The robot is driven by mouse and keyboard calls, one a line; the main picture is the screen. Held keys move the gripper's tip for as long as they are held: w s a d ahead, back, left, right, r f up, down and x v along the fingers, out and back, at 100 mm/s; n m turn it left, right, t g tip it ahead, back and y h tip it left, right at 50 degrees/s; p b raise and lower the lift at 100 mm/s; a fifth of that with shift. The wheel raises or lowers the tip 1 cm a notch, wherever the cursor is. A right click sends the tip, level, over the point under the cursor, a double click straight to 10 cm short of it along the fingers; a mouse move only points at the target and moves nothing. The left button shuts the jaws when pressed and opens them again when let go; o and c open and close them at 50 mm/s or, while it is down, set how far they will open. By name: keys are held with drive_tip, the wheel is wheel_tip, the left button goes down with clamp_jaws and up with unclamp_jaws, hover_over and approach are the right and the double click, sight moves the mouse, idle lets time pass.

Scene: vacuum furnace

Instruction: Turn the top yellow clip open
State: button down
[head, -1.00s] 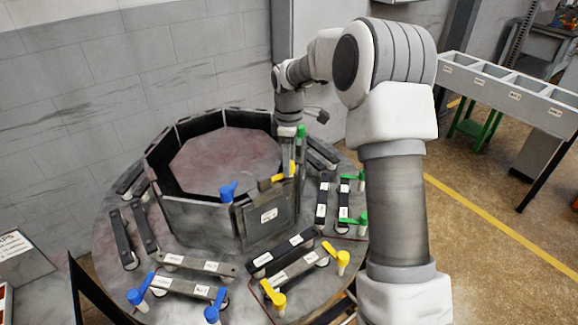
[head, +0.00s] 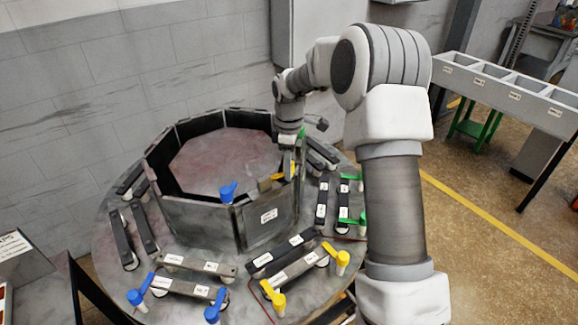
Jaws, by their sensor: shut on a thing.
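The top yellow clip (head: 293,170) sits on the upper rim of the octagonal grey chamber, at its front right corner. Its lever end shows beside a brownish block (head: 270,184). My gripper (head: 287,168) points down from above and is shut on the top yellow clip. Its fingers hide part of the clip, so the exact grip and the clip's angle are hard to tell. A top blue clip (head: 228,192) stands on the rim to the left, and a top green clip (head: 302,133) is partly hidden behind my wrist.
Labelled dark bars with yellow clips (head: 342,258), blue clips (head: 137,296) and green clips (head: 360,222) lie around the round table (head: 205,262). The chamber's walls (head: 190,212) rise in the middle. A grey wall stands close behind; a white bin rack (head: 500,88) is at right.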

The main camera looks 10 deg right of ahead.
drive_tip(key=shift+a+m, duration=0.1)
drive_tip(key=shift+m, duration=0.3)
drive_tip(key=m, duration=0.3)
drive_tip(key=shift+m, duration=0.4)
drive_tip(key=m, duration=0.4)
drive_tip(key=shift+r, duration=0.1)
drive_tip(key=m, duration=0.5)
drive_tip(key=shift+w+m, duration=0.1)
drive_tip(key=shift+m, duration=1.9)
drive_tip(key=shift+r, duration=0.1)
drive_tip(key=c, duration=0.6)
unclamp_jaws()
drive_tip(key=shift+w+m, duration=0.1)
drive_tip(key=shift+m, duration=0.2)
drive_tip(key=shift+o, duration=0.3)
